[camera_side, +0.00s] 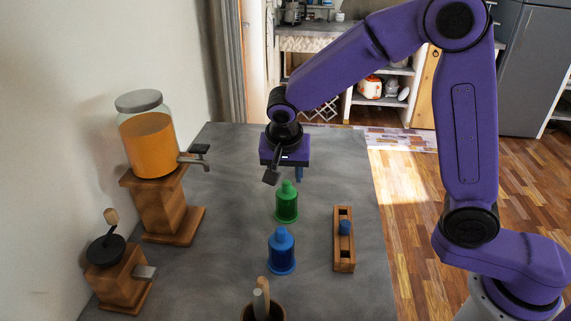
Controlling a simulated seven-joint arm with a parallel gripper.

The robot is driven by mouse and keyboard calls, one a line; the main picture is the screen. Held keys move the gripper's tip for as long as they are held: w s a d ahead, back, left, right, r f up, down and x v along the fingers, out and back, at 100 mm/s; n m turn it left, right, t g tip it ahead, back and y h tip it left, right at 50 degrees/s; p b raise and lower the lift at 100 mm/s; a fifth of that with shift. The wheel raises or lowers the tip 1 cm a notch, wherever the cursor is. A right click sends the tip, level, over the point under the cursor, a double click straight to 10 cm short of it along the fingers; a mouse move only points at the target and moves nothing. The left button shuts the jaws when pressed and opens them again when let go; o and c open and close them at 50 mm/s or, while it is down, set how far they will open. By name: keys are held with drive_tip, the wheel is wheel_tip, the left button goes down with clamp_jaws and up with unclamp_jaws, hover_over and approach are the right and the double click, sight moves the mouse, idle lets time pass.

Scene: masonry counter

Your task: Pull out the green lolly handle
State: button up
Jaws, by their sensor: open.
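The green lolly piece (286,206) stands upright on the grey counter, with a wide base and a narrow knob on top that looks like its handle (287,186). A similar blue piece (281,254) stands in front of it. Nothing shows between the fingers.
A wooden rack (344,262) holding a blue peg (345,228) lies to the right. A juice dispenser (148,140) and a grinder (120,275) stand at left. A brown pot (250,312) is at the front. The counter (235,170) is clear behind.

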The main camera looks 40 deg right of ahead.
sight(287, 184)
drive_tip(key=shift+x, duration=2.15)
clamp_jaws()
drive_tip(key=c, duration=0.6)
unclamp_jaws()
drive_tip(key=shift+s+f, duration=0.1)
drive_tip(key=shift+c, duration=0.2)
clamp_jaws()
drive_tip(key=shift+r, duration=0.45)
drive_tip(key=shift+r, duration=0.7)
